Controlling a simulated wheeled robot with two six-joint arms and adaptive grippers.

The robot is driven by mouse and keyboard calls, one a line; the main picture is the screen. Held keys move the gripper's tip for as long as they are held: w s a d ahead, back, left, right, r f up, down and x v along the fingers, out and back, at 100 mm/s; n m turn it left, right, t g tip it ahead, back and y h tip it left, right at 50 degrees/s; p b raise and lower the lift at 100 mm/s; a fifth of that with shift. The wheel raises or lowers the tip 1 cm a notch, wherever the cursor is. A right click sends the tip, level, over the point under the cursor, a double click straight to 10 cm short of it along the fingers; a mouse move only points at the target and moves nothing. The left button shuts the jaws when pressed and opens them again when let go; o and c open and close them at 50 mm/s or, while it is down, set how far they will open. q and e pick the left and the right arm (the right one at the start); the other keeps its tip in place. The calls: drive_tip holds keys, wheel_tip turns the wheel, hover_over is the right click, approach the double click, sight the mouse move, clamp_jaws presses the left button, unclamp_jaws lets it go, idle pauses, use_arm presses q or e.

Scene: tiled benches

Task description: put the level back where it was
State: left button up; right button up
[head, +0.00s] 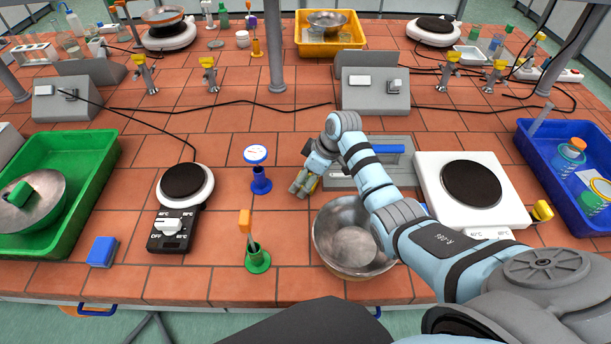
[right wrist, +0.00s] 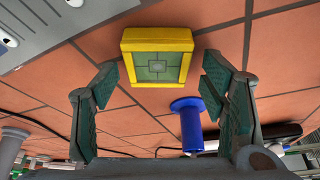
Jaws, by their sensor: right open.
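In the head view my right gripper (head: 302,187) hangs low left of the grey plate (head: 345,178) and mostly hides the block. In the right wrist view my right gripper (right wrist: 163,90) is open, its fingers apart with nothing clasped between them. My left gripper is not in view.
A blue stand (head: 261,182) with a round white top is close left of my gripper. A steel bowl (head: 350,262) is in front, under my right arm. A white hotplate (head: 440,185) stands to the right. Bare tiles lie between the blue stand and the black-topped heater (head: 186,183).

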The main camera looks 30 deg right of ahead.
drive_tip(key=p+v, duration=0.1)
drive_tip(key=v, duration=1.1)
